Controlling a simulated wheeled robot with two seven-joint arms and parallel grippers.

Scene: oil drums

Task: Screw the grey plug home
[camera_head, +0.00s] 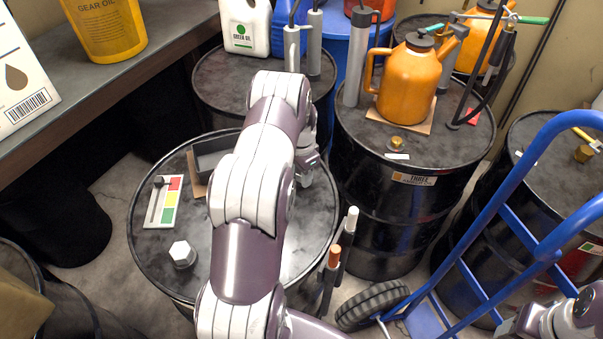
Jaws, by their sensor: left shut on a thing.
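My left arm reaches across the near black drum (318,215), its elbow raised. My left gripper (306,178) is low over the right part of that drum's lid, partly behind my own arm. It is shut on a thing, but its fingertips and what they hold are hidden. A pale grey-white hexagonal plug (182,254) sits on the left front of the lid, apart from this gripper. I cannot tell whether it is the grey plug of the task. My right gripper (508,327) is only partly in view at the bottom right corner, away from the near drum; its jaws are unclear.
A colour-striped card (163,202) and a dark tray (210,152) lie on the near lid. Tools with white and orange ends (334,257) stand at its right edge. A blue hand truck (490,215) is at right. An orange jug (407,85) stands on the drum behind.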

